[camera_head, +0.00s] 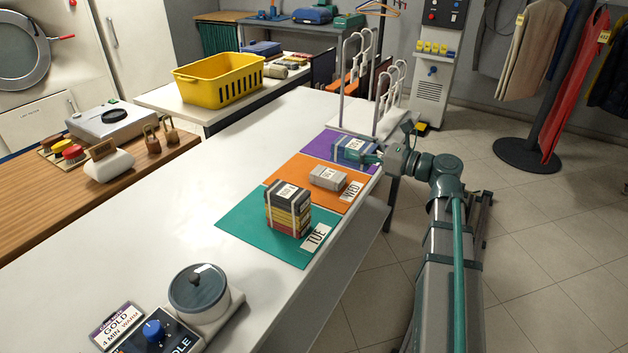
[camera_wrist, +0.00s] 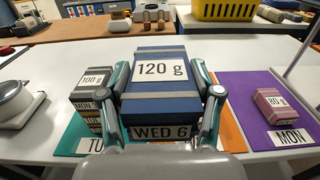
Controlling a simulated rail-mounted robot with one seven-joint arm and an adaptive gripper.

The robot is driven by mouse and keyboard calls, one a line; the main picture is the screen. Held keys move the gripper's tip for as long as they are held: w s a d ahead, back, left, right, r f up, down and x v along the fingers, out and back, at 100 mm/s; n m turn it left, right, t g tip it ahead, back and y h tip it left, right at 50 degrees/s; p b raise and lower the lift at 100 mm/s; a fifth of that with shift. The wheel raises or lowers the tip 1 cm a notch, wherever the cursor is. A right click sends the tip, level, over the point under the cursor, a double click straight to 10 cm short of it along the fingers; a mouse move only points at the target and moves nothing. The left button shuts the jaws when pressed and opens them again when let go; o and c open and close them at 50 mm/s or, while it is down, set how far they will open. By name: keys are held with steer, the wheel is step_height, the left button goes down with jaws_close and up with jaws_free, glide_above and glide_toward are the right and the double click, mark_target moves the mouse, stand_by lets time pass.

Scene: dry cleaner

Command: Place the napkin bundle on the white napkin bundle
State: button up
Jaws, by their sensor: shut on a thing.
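My gripper (camera_wrist: 163,92) is shut on a blue napkin bundle (camera_wrist: 158,70) labelled "120 g", with "WED 6" on its near side. In the head view, the held bundle (camera_head: 350,149) shows at the far end of the counter, in front of the purple mat. A pale grey-white bundle (camera_head: 328,178) lies on the orange mat (camera_head: 305,168), apart from my gripper in the head view. The held bundle hides it in the wrist view.
A stack of bundles (camera_head: 288,210) stands on the green TUE mat (camera_head: 243,222). A pink "80 g" bundle (camera_wrist: 276,104) lies on the purple MON mat (camera_wrist: 247,112). White hanger racks (camera_head: 345,75) stand behind the mats.

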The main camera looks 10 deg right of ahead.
steer(key=w+a+f, duration=0.1)
steer(key=w+f, duration=0.2)
steer(key=w, duration=0.1)
steer(key=w+a+f, duration=0.1)
steer(key=w+f, duration=0.2)
steer(key=w, duration=0.1)
steer(key=w+a+f, duration=0.2)
steer(key=w, duration=0.2)
steer(key=shift+w+f, duration=0.15)
steer(key=shift+f, duration=0.25)
steer(key=shift+w+f, duration=0.25)
steer(key=shift+f, duration=0.05)
steer(key=shift+w+a+f, duration=0.1)
steer(key=shift+w+f, duration=0.1)
steer(key=shift+f, duration=1.6)
steer(key=shift+f, duration=0.1)
steer(key=o, duration=1.2)
